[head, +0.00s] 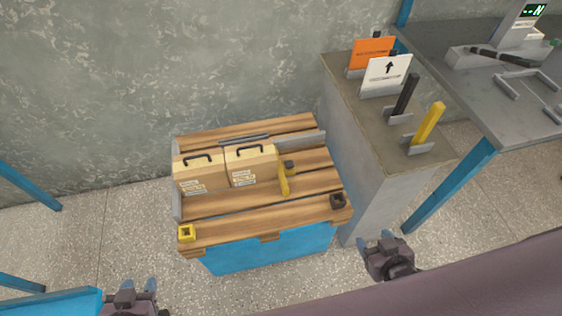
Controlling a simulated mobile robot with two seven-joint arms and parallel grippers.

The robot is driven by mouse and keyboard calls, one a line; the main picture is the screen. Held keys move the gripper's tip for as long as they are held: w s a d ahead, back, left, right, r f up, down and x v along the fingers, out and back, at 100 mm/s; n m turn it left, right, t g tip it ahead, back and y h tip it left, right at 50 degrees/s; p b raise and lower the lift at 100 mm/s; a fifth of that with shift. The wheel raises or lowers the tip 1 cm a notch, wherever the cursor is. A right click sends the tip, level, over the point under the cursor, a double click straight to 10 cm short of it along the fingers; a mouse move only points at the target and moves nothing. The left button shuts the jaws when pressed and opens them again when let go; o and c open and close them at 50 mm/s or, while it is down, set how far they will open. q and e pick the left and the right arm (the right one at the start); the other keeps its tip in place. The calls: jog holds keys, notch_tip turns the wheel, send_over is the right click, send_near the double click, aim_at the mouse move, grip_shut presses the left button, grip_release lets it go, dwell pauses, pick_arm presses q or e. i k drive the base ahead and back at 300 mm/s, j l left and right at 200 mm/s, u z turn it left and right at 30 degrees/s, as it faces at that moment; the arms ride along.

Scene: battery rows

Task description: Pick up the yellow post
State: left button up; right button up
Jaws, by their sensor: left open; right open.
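The yellow post (429,121) stands slightly tilted in a grey holder (420,149) on top of the grey cabinet at the right. A black post (406,94) stands in a similar holder just behind it. My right gripper (375,239) is open and empty, low in front of the cabinet, well below the yellow post in the picture and apart from it. My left gripper (137,284) is open and empty at the bottom left edge, far from the post.
The cabinet (345,125) also bears an orange sign (371,53) and a white arrow sign (386,75). A wooden-topped pallet (235,228) holds two boxes (202,173), a yellow bracket (284,180), a yellow socket (187,232) and a dark socket (338,200). A grey table (460,95) stands right.

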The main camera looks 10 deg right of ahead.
aim_at(437, 111)
jog(key=k+l+z, duration=0.2)
jog(key=l+z, duration=0.25)
jog(key=k+l+z, duration=0.2)
jog(key=z, duration=0.3)
